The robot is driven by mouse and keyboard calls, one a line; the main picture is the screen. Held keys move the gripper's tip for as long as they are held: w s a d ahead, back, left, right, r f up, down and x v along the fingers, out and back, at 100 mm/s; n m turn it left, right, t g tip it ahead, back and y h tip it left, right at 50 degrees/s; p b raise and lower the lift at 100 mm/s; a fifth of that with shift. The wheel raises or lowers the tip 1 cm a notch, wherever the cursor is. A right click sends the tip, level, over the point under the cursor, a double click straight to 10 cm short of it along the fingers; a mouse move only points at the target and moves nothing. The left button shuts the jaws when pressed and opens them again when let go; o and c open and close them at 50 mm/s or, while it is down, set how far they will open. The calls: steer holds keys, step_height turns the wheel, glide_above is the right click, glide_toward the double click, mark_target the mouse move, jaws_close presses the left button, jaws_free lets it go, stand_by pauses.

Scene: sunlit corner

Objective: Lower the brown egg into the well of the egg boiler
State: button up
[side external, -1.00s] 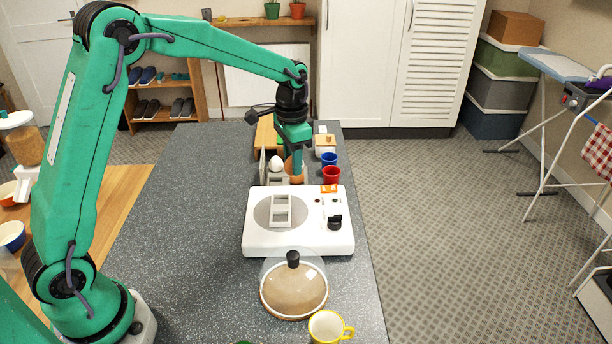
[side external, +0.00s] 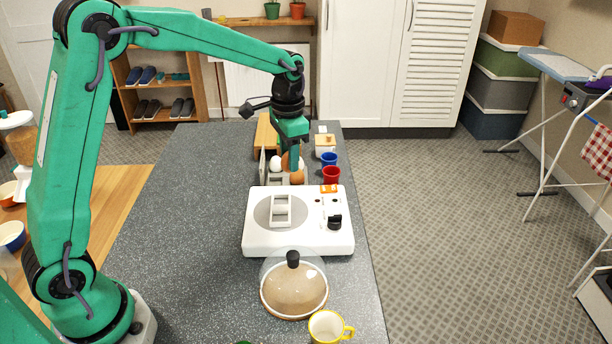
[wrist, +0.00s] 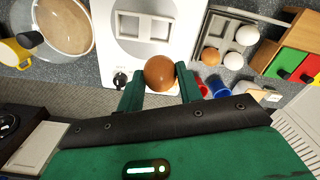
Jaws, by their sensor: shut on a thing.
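My gripper (wrist: 160,86) is shut on the brown egg (wrist: 160,72), with a finger on each side of it in the wrist view. In the side view my gripper (side external: 292,163) is beyond the egg boiler, over the egg rack (side external: 262,170), and its fingers partly hide the held egg. The egg boiler (side external: 256,237) is a white box with a round grey plate and a pale holder with wells (side external: 281,211), which looks empty. The boiler also shows in the wrist view (wrist: 112,72), left of the egg rack.
The rack holds white eggs (wrist: 247,35) and another brown egg (wrist: 210,55). Red (side external: 331,175) and blue (side external: 329,159) cups stand right of it. A clear dome lid with black knob (side external: 293,259) and a yellow mug (side external: 326,327) are at the front. The counter's left side is clear.

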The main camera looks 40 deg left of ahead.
steer(key=s+d+f, duration=0.2)
steer(key=s+f, duration=0.1)
steer(key=s, duration=0.3)
steer(key=shift+d+f, duration=0.15)
steer(key=shift+d, duration=0.15)
steer(key=shift+f, duration=0.2)
stand_by(0.7)
steer(key=shift+f, duration=0.4)
steer(key=shift+f, duration=2.35)
stand_by(2.8)
steer(key=o, duration=0.7)
